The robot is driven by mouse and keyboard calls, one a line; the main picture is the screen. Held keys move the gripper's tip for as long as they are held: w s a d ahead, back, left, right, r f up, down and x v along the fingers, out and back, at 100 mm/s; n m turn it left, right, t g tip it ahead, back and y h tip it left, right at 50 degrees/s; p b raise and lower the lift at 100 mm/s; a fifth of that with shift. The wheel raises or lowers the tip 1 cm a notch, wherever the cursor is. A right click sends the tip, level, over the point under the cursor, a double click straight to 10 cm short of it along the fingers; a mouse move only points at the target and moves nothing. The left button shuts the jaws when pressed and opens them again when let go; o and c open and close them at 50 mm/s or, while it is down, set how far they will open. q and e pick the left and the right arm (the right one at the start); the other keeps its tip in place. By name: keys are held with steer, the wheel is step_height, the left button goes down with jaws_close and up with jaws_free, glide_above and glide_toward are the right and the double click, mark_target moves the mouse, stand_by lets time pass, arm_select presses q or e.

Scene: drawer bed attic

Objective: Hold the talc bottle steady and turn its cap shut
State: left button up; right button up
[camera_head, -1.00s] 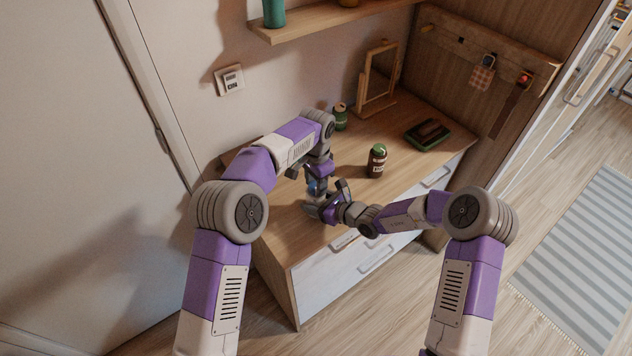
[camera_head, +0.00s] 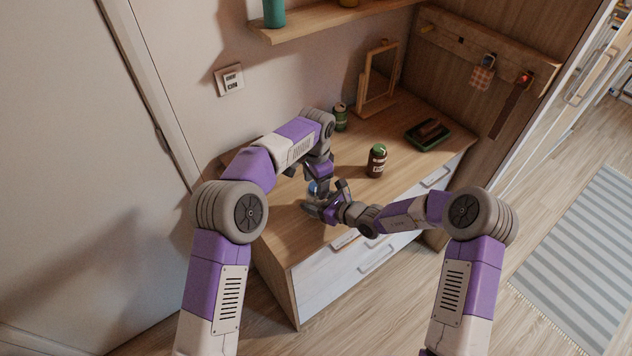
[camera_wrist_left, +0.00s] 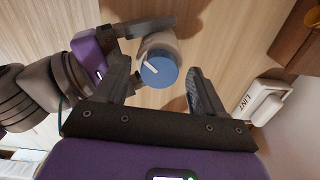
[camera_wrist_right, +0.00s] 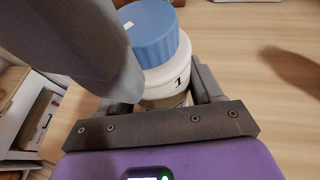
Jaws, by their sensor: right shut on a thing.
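The talc bottle is white with a round blue cap (camera_wrist_right: 150,35) on top and stands upright in the right wrist view, its white body (camera_wrist_right: 170,82) low between my right fingers. My right gripper (camera_head: 328,207) is shut on the bottle body, coming in from the right. In the left wrist view the cap (camera_wrist_left: 158,70), with a white mark, lies between the fingertips of my left gripper (camera_wrist_left: 163,80). Those fingers are open, with a gap on both sides of the cap. In the head view the cap (camera_head: 312,187) is small and partly hidden by the grippers.
On the wooden dresser top stand a brown jar with a green lid (camera_head: 377,161), a green can (camera_head: 340,117), a wooden frame (camera_head: 378,80) and a green tray with dark items (camera_head: 428,134). A shelf (camera_head: 330,22) hangs above. The dresser's right front top is clear.

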mark_target(316, 186)
arm_select(q)
step_height(316, 186, up, 12)
stand_by(0.8)
arm_select(e)
steer(key=o, duration=1.2)
